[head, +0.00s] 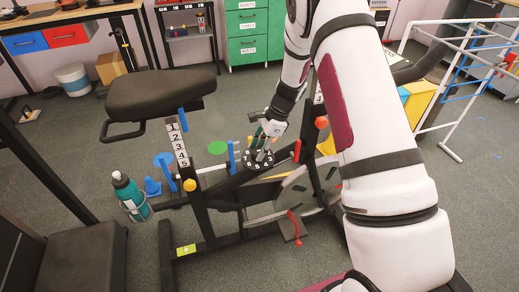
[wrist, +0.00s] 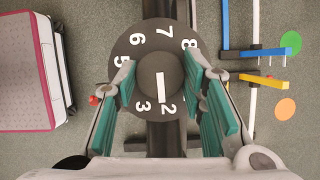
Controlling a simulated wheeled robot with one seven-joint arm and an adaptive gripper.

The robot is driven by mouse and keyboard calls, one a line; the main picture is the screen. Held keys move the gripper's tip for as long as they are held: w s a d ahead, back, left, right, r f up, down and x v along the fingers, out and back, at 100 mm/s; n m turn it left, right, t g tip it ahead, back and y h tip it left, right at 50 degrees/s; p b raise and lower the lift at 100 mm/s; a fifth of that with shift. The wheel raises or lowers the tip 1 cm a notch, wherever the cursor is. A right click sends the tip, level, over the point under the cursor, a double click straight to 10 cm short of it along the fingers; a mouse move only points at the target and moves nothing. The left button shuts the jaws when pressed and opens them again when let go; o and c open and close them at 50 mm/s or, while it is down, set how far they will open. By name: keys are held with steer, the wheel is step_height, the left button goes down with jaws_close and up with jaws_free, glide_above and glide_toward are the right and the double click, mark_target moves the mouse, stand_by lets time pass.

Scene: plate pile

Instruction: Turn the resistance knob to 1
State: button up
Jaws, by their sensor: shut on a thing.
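The resistance knob (wrist: 158,68) is a round dark grey cap with a white pointer line, on a black dial (wrist: 160,30) with white digits. In the wrist view the line points down, between the 3 and the 2. The digits 5, 6, 7 and 8 also show; the 1 and 4 are not visible near my fingers. My gripper (wrist: 158,72) has its teal fingers on both sides of the knob, shut on it. In the head view the dial (head: 258,168) sits on the exercise bike's frame, with my gripper (head: 265,150) reaching down over it.
The bike's black seat (head: 160,92) and numbered post (head: 178,143) stand left of the dial. A red lever (head: 295,225) is below right. A white rail frame (head: 455,95) is at right.

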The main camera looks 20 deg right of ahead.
steer(key=n+g, duration=0.1)
steer(key=n, duration=0.1)
steer(key=n+b, duration=0.1)
steer(key=n, duration=0.1)
steer(key=shift+w+n+g, duration=0.15)
steer(key=shift+n+g, duration=0.15)
steer(key=shift+g, duration=0.1)
steer(key=shift+a+n+g+h+b, duration=0.1)
steer(key=shift+n+g+h+b, duration=0.3)
steer(key=shift+n, duration=0.9)
steer(key=shift+n+g+h+b, duration=0.15)
steer(key=shift+n+g+h, duration=0.25)
steer(key=shift+n, duration=0.9)
steer(key=o, duration=1.1)
steer(key=shift+o, duration=0.2)
steer(key=v, duration=1.2)
steer(key=shift+w, duration=0.15)
